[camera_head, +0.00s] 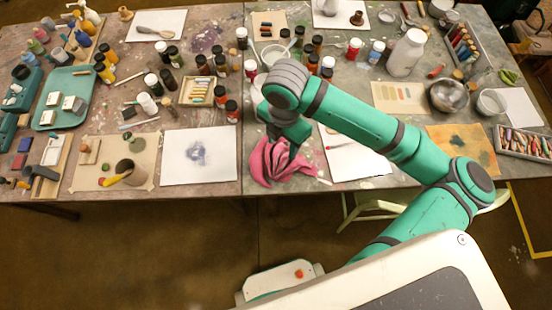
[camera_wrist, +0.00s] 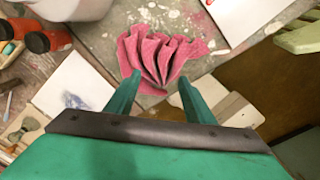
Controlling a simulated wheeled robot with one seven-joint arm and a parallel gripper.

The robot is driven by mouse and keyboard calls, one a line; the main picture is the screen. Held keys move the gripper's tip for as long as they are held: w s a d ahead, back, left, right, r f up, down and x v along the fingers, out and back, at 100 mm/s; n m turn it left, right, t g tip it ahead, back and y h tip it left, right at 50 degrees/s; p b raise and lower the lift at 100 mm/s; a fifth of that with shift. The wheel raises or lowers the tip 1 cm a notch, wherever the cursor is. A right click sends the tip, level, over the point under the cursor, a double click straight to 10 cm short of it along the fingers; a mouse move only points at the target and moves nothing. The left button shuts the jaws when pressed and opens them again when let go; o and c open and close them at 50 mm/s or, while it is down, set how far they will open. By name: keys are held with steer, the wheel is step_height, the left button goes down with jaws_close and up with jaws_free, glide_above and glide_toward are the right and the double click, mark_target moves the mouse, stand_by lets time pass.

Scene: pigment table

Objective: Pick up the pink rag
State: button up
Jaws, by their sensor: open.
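The pink rag (camera_head: 275,163) lies crumpled in folds on the table near its front edge, just right of the seam between the two tabletops. It also shows in the wrist view (camera_wrist: 158,58), ahead of my fingertips. My gripper (camera_wrist: 158,82) is open, with its two green fingers apart and nothing held between them. Its fingertips point at the rag's near edge; whether they touch it I cannot tell. In the head view my arm's wrist hangs over the back of the rag and hides part of it and the fingers.
A white sheet with a blue smudge (camera_head: 199,155) lies left of the rag. Another white sheet (camera_head: 352,160) lies to the right, partly under my arm. Several paint jars (camera_head: 233,111) stand behind and left. The table's front edge is close, with a pale green chair (camera_head: 372,206) below.

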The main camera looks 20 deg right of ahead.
mark_target(280, 158)
step_height(280, 158, down, 4)
steer(key=shift+r, duration=0.1)
steer(key=shift+w+a+f, duration=0.1)
steer(key=shift+f, duration=1.2)
steer(key=shift+a+f, duration=0.1)
steer(key=shift+f, duration=1.2)
steer(key=shift+c, duration=0.5)
steer(key=c, duration=1)
